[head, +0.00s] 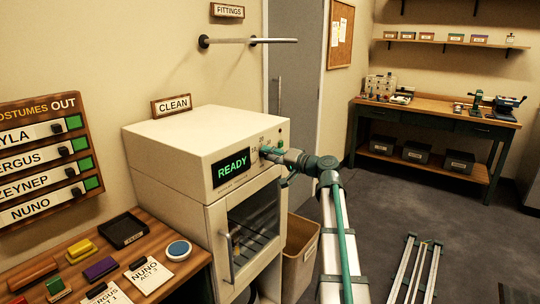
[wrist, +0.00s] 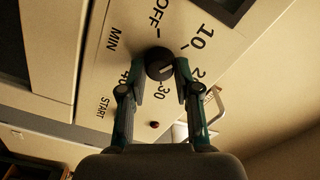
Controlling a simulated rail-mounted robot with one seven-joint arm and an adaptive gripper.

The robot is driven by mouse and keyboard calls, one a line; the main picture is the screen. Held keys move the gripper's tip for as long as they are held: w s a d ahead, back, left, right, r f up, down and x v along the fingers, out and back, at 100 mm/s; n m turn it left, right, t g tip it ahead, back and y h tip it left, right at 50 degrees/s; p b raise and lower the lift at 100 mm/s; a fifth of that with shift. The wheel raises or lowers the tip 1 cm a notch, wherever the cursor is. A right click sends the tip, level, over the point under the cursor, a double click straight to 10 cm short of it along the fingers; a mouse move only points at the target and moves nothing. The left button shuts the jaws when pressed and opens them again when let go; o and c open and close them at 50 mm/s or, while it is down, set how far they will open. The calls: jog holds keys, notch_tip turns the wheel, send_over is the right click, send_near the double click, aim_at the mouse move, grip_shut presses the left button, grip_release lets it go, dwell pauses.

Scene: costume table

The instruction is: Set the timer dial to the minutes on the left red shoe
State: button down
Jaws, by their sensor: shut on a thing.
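The timer dial (wrist: 159,62) is a round black knob on the cream machine's front panel. In the wrist view OFF, 10, a partly covered 20, 30 and a partly covered 40 are printed around it. My gripper (wrist: 160,74) is shut on the dial, one finger on each side. Which number the dial points to is hard to tell. In the head view my gripper (head: 271,153) reaches the panel and hides most of the dial. No red shoe can be made out in either view.
The cabinet (head: 170,150) shows a green READY display (head: 231,168) and a glass door (head: 253,228). A small red button (wrist: 154,125) sits near the START label. A wooden table (head: 190,270) with cards and coloured blocks stands left. A bin (head: 300,262) stands right of the cabinet.

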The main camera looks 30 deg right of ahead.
jog(key=c, duration=0.8)
grip_release()
jog(key=v, duration=1.2)
